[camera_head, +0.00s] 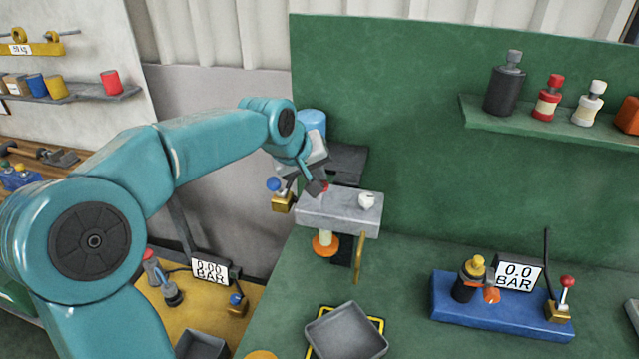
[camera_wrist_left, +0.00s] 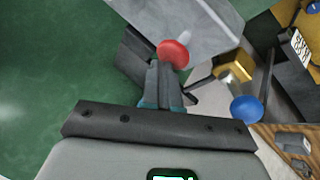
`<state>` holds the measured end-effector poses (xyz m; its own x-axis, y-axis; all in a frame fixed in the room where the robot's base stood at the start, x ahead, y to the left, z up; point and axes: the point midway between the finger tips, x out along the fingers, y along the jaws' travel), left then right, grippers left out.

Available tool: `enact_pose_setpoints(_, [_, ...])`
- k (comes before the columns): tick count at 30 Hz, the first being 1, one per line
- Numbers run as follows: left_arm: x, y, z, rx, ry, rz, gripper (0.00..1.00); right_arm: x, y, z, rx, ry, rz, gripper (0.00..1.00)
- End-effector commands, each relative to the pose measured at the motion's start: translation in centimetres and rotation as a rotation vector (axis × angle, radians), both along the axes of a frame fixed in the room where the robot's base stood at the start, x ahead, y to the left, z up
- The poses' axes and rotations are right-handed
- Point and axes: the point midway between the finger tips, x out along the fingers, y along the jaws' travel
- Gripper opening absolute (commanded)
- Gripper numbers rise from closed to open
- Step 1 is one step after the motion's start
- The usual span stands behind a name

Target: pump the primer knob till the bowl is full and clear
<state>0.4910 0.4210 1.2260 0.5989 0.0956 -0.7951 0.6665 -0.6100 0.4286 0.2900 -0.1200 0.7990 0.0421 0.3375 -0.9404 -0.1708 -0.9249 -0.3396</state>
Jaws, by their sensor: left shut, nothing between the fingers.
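The red primer knob (camera_head: 325,187) sits on top of the grey filter head (camera_head: 340,209). It also shows as a red disc in the left wrist view (camera_wrist_left: 173,52). My left gripper (camera_head: 316,187) is shut and empty, its fingertips right at the knob. I cannot tell whether they touch it or are just above it. The bowl (camera_head: 325,239) hangs under the filter head, pale with an orange base; its fill level and clearness are too small to tell. My right gripper is not in view.
A blue-knobbed brass valve (camera_head: 282,201) is left of the filter head, close to my gripper. A white plug (camera_head: 367,200) is on its top. A grey tray (camera_head: 346,332) lies in front. A blue gauge unit reading 0.0 BAR (camera_head: 500,303) is at right.

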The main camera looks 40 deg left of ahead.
Motion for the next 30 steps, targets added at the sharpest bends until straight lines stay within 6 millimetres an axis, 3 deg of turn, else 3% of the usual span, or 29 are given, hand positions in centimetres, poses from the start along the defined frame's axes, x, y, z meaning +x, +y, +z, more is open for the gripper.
enact_pose_setpoints(30, [0.0, -0.1, -1.5, -0.002, 0.005, -0.001, 0.0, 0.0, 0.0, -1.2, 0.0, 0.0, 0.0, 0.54])
